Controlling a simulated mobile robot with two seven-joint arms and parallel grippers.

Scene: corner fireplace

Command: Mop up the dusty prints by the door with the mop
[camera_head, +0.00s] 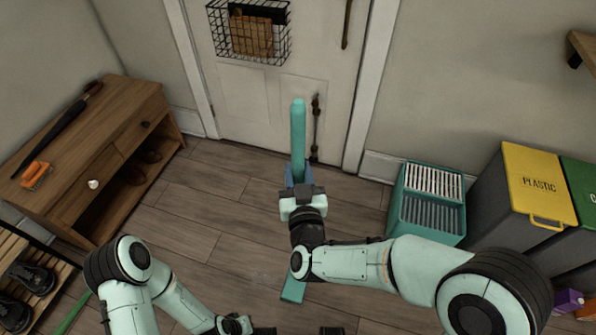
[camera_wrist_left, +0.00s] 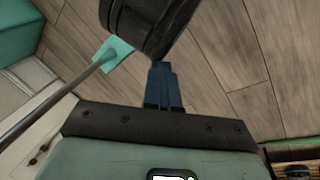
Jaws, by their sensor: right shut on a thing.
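The mop's teal handle (camera_head: 298,125) rises in front of the white door (camera_head: 235,95). My right gripper (camera_head: 298,182) is shut on the handle. The flat teal mop head (camera_head: 293,290) is on the floor below my right forearm, and it also shows in the left wrist view (camera_wrist_left: 115,53). My left gripper is at the bottom edge of the head view, mostly cut off. In the left wrist view its blue fingers (camera_wrist_left: 165,85) are together with nothing visible between them. I cannot make out distinct dusty prints on the floor.
A teal bucket (camera_head: 398,205) with slatted trays stands right of the door, beside the yellow-lidded bin (camera_head: 538,180). A wooden cabinet (camera_head: 115,110) and a shoe rack (camera_head: 12,247) line the left. A green rod (camera_head: 72,313) lies lower left. The wooden floor (camera_head: 190,215) between is clear.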

